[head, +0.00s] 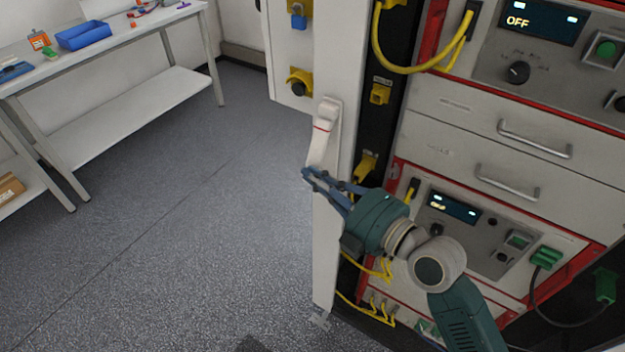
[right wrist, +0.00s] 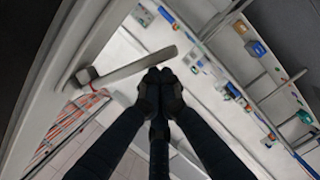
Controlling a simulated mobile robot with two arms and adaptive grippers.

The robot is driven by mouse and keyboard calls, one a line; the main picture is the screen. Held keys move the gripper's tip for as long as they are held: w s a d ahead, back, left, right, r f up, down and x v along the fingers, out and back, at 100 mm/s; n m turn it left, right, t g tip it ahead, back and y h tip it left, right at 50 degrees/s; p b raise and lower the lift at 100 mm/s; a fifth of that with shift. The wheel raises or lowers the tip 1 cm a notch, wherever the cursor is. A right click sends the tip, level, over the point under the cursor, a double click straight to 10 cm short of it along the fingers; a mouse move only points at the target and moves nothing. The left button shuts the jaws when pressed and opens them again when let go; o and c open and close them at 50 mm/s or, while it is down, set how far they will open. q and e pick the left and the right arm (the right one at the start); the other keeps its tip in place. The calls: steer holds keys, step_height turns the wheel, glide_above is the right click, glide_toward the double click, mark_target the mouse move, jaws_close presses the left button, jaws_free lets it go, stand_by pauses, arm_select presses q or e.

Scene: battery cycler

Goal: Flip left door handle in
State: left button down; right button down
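The white left door handle (head: 325,128) is on the narrow white door edge (head: 327,240) in the head view. It stands out from the door, its lower end angled to the left. In the right wrist view the handle (right wrist: 130,70) juts from the door frame at left, with its free end just beyond my fingertips. My right gripper (head: 312,178) is just below the handle's lower end. In the right wrist view its dark fingers (right wrist: 160,86) come together with nothing between them. I cannot tell whether they touch the handle. My left gripper is not in view.
The cabinet holds instruments with displays (head: 540,20), drawers (head: 490,125) and yellow cables (head: 405,68) right of the door edge. A white workbench (head: 130,38) with a blue tray (head: 84,36) stands at upper left. The grey floor (head: 190,220) between is clear.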

steer(key=shift+w+d+f+n+t+b, duration=0.15)
steer(key=shift+w+d+f+n+b, duration=0.3)
steer(key=shift+b, duration=0.95)
steer(key=shift+w+d+f+n+t+b, duration=0.2)
steer(key=shift+w+f+n+b, duration=0.2)
steer(key=shift+n+b, duration=0.8)
steer(key=shift+w+d+f+n+t+b, duration=0.15)
steer(key=shift+w+d+f+n+b, duration=0.25)
steer(key=shift+b, duration=1.25)
steer(key=shift+a, duration=0.1)
